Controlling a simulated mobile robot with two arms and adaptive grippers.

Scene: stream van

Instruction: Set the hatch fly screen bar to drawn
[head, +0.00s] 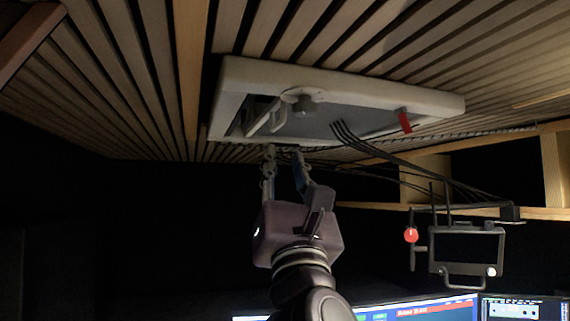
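The roof hatch (343,84) is a pale frame in the slatted ceiling, with a grey panel inside and a dark gap at its left end. A round grey knob (304,105) sits near its middle. A slim white bar (262,118) crosses the opening at the left; I cannot tell for certain whether it is the fly screen bar. A red tab (404,121) hangs at the right end. My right gripper (284,150) points up from below, fingers apart, tips at the hatch's near edge. I cannot tell whether they touch it. My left gripper is out of view.
Black cables (375,150) hang from the hatch area toward the right. A framed monitor rig (466,252) with a red knob (411,235) hangs at the right below a wooden rail (450,211). Lit screens (415,310) stand at the bottom. The left side is dark.

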